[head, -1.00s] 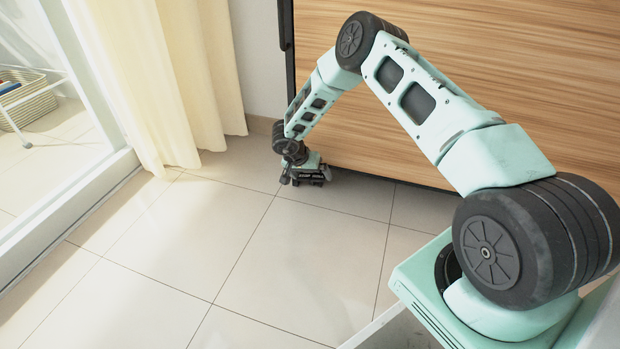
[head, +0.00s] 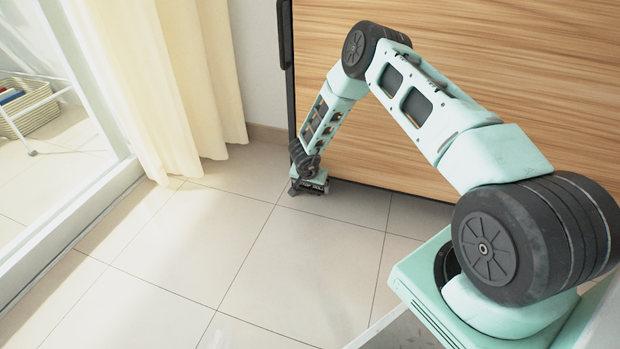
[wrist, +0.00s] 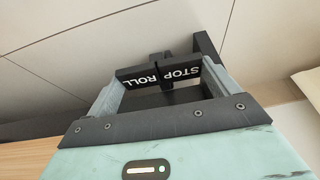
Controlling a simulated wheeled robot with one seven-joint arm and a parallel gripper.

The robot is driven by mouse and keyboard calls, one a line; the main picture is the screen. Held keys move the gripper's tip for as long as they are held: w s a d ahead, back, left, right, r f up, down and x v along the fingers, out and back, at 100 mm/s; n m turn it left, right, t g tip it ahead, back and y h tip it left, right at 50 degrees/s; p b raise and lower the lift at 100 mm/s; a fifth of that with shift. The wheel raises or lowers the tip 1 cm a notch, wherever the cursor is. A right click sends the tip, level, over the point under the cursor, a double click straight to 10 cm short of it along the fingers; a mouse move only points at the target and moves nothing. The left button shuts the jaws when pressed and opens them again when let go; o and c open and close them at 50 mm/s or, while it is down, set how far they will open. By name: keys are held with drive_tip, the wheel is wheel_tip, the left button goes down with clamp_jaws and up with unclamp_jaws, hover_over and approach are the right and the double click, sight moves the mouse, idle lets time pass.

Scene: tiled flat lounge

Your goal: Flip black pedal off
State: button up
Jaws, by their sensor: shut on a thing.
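The black pedal (wrist: 180,72) is a short dark bar with white lettering, "STOP" and "ROLL", in the wrist view. The lettering appears upside down there. The two grey fingers of my gripper (wrist: 161,76) stand at either end of the bar and are shut on it. In the head view my gripper (head: 311,186) is low at the floor by the bottom left corner of a wood-grain panel (head: 440,120). The pedal is hidden behind my gripper in that view.
Light floor tiles (head: 290,270) lie clear in front of the panel. A cream curtain (head: 170,90) hangs to the left, beside a glass door frame (head: 60,230). A wicker basket (head: 37,112) stands beyond the glass.

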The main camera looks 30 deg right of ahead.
drive_tip(key=shift+s+d+f+t+y+b, duration=0.1)
drive_tip(key=shift+s+d+t+y+b, duration=0.15)
drive_tip(key=shift+t+y+b, duration=0.4)
drive_tip(key=shift+m+t, duration=0.25)
drive_tip(key=shift+m, duration=0.05)
drive_tip(key=o, duration=0.8)
drive_tip(key=p+v, duration=0.9)
drive_tip(key=v, duration=0.8)
drive_tip(key=shift+s+r, duration=0.15)
drive_tip(key=shift+r, duration=0.1)
